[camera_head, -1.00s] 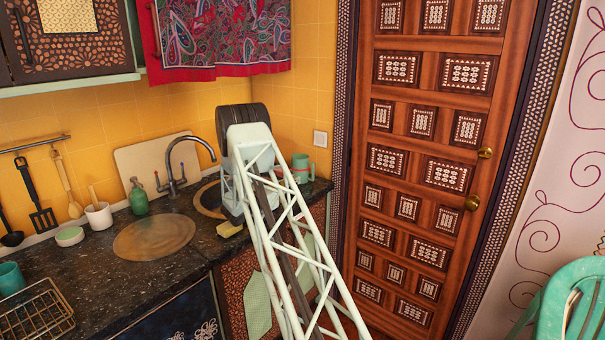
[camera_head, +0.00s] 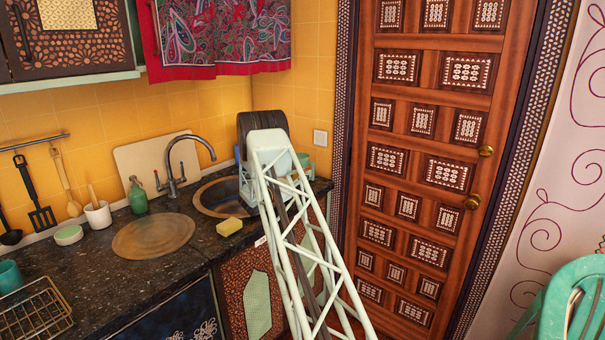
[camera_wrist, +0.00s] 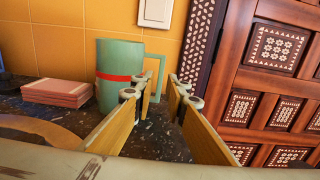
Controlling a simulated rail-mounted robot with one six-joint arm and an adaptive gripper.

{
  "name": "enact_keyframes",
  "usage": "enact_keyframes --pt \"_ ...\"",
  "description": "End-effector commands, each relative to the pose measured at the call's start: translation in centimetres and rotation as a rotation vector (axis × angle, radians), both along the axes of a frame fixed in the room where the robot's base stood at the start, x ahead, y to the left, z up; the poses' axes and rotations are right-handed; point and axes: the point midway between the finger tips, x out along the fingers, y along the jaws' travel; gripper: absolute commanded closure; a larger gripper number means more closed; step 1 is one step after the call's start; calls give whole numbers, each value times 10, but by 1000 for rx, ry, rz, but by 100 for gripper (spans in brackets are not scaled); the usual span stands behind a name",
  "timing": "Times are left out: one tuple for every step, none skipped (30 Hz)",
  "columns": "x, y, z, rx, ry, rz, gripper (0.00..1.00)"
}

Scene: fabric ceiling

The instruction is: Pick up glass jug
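The jug (camera_wrist: 118,75) is pale green with a red band and stands upright on the dark counter in the wrist view, left of centre. Its handle (camera_wrist: 159,72) points right. My gripper (camera_wrist: 158,94) is open, its two yellow-sided fingers reaching forward with a gap between them. The left fingertip overlaps the jug's lower right side in the picture; I cannot tell if they touch. The handle appears above and beyond the gap, and nothing is held. In the head view the jug (camera_head: 308,168) shows only partly behind my arm, and my gripper is hidden there.
A pinkish stack of flat blocks (camera_wrist: 57,92) lies left of the jug. The yellow wall (camera_wrist: 65,45) is close behind it, and the carved door (camera_wrist: 275,75) is to the right. A sink (camera_head: 222,197), faucet (camera_head: 183,165) and yellow sponge (camera_head: 229,226) lie left of my arm.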

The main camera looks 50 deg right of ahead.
Motion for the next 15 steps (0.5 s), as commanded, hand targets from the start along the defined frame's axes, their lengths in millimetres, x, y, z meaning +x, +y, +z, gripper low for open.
enact_keyframes --pt "0 -2 0 0 0 0 87" --pt "0 -2 0 0 0 0 87" --pt "0 -2 0 0 0 0 87" --pt "0 -3 0 0 0 0 87" --pt "0 -2 0 0 0 0 87" --pt "0 -2 0 0 0 0 87" --pt "0 -2 0 0 0 0 87" --pt "0 -2 0 0 0 0 87" --pt "0 -2 0 0 0 0 87" --pt "0 -2 0 0 0 0 87" --pt "0 -2 0 0 0 0 87" --pt "0 -3 0 0 0 0 87" --pt "0 -3 0 1 0 0 87" --pt "-1 -4 0 1 0 -1 87" --pt "-1 -6 0 1 -1 -1 87"
